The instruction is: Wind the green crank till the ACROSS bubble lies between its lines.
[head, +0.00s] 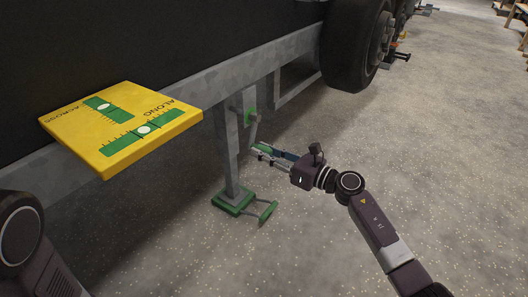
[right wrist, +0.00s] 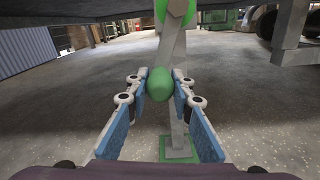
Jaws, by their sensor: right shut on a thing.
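The green crank (head: 253,117) sits on the grey jack leg under the trailer frame, its arm hanging down to a green grip. My right gripper (head: 264,152) is shut on that green grip (right wrist: 160,84), which sits between the blue finger pads in the right wrist view. The yellow level plate (head: 160,132) carries two green vials. The ACROSS vial (head: 117,115) has its white bubble (head: 103,106) near the middle or slightly left; its lines are too small to tell. The ALONG bubble (head: 145,129) is near its vial's middle. My left gripper is out of view.
The jack's green foot (head: 233,203) rests on the speckled floor, with a green bar beside it. The trailer's grey frame rail (head: 275,55) and a black tyre (head: 350,45) are behind. The floor right of the jack is clear.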

